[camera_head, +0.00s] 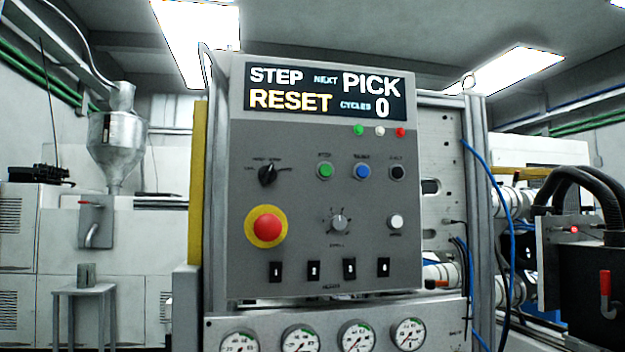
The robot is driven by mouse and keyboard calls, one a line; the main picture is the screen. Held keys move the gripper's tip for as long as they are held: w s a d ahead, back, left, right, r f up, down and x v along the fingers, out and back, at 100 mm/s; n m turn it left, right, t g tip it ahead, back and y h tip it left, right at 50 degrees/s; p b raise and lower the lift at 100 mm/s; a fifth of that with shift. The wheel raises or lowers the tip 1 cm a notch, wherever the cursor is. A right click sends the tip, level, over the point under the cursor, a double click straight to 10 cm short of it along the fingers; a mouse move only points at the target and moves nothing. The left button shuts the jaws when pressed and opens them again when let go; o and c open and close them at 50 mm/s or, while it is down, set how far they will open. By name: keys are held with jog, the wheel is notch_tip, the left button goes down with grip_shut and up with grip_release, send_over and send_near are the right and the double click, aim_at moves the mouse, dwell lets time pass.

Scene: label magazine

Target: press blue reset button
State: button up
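The blue button (362,172) sits on the grey control panel (300,215), in the upper button row, between a green button (325,171) and a black button (397,172). The small label above it is too blurred to read surely. The display (328,92) at the panel's top reads "STEP RESET", "NEXT PICK" and "CYCLES 0". My gripper is not in view, and nothing covers the blue button.
A red emergency stop (266,227) on a yellow ring, a black selector (267,174), a grey knob (339,222) and a white button (396,222) share the panel. Several gauges (356,337) lie below. Blue cables (490,185) hang at the right.

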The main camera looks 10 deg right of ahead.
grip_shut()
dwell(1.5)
